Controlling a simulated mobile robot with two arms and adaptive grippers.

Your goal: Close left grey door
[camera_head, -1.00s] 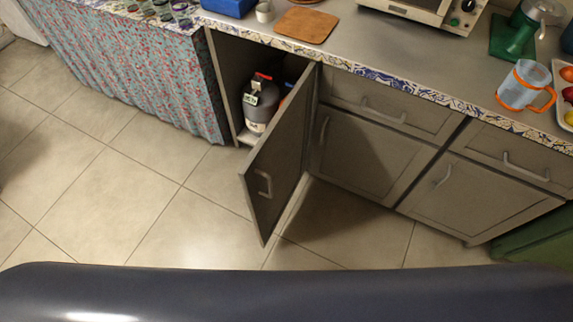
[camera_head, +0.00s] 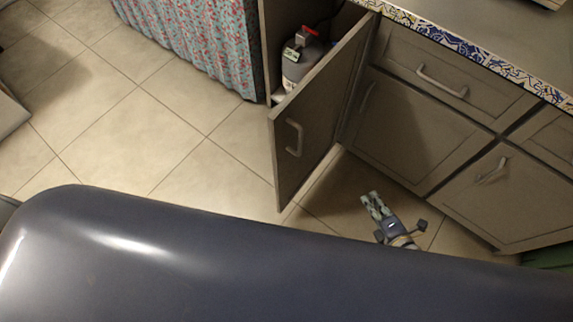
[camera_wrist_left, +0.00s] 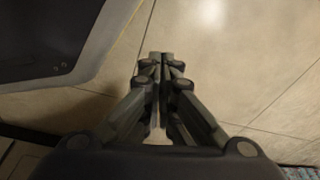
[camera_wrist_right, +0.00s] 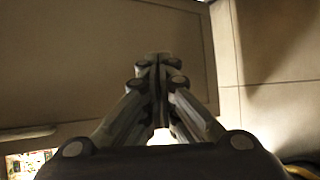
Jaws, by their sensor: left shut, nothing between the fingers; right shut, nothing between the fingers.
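The left grey door (camera_head: 325,112) stands swung open from the counter in the head view. Its pale handle (camera_head: 294,138) is on the face turned toward the left. My right gripper (camera_head: 370,197) is shut and empty, low over the floor to the right of the door and apart from it. The right wrist view shows its closed fingers (camera_wrist_right: 158,60) in front of a grey panel. My left gripper (camera_wrist_left: 160,58) shows only in the left wrist view, shut and empty above floor tiles. A dark-edged grey surface at the upper left there is unclear.
A grey bottle with a red top (camera_head: 302,62) stands inside the open cabinet. Closed grey doors (camera_head: 415,130) and drawers (camera_head: 450,75) lie to the right. A patterned curtain (camera_head: 190,40) hangs at left. The tiled floor (camera_head: 150,140) left of the door is clear.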

